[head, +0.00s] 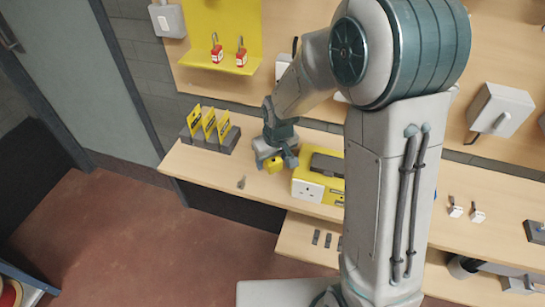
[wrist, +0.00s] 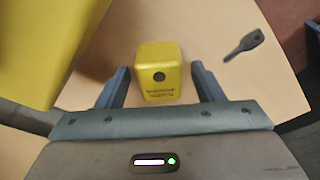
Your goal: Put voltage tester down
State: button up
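The voltage tester, a small yellow block with a dark round spot and dark lettering on it, shows in the wrist view (wrist: 160,82) and, partly covered, in the head view (head: 274,165). It appears to rest on the wooden worktop (head: 208,165). My gripper (wrist: 160,88) is at the worktop with one finger on each side of the tester. The fingers are apart, with a visible gap between each finger and the tester. In the head view my gripper (head: 276,160) hides much of it.
A yellow socket box (head: 318,188) with a grey top stands close right of my gripper. A grey key (head: 241,183) lies near the front edge. Yellow cards in a grey rack (head: 210,132) stand left. Red padlocks (head: 217,52) hang above. A lower shelf (head: 300,245) is below.

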jog(key=shift+r, duration=0.1)
notch_tip(320, 180, up, 11)
jog(key=s, duration=0.2)
jog(key=s+d+r+m, duration=0.2)
jog(key=s+d, duration=0.4)
jog(key=s, duration=0.2)
jog(key=s+d+r+m+t+h, duration=0.1)
jog(key=s+d+r+m, duration=0.1)
jog(key=s+d, duration=0.4)
jog(key=shift+s+d+r+m+b, duration=0.15)
jog(key=shift+s+d+m+b, duration=0.3)
jog(key=shift+s, duration=1)
